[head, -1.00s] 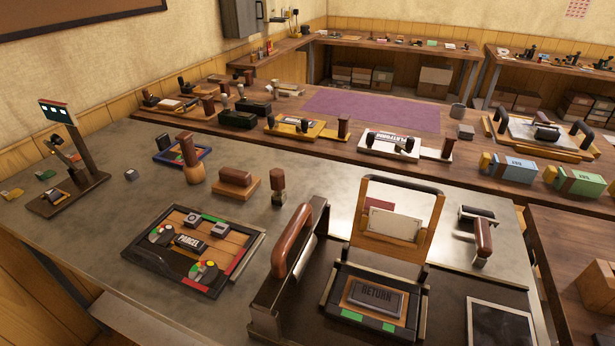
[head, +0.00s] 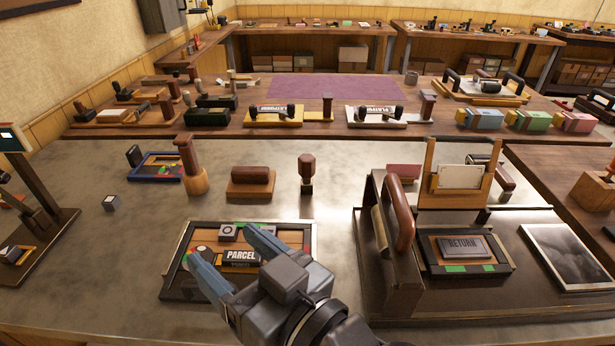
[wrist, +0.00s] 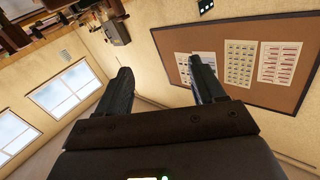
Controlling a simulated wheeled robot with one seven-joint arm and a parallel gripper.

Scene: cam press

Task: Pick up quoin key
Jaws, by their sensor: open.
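A short upright tool with a dark red-brown faceted wooden grip and a metal lower end (head: 306,174) stands on the grey bench top; it looks like the quoin key, though I cannot be sure. My gripper (head: 224,244) is open and empty in the head view. It is nearer to me than the tool and to its left, over the framed forme marked PARCEL (head: 168,286), hiding part of it. In the wrist view my open gripper (wrist: 161,68) points at the walls and a pinboard; no tool shows there.
A wooden block with a rounded handle (head: 250,181) and a wooden mallet-like tool (head: 192,170) stand left of the upright tool. The press with the RETURN forme and a tall brown handle (head: 402,215) stands at the right. Bare bench (head: 335,205) surrounds the upright tool.

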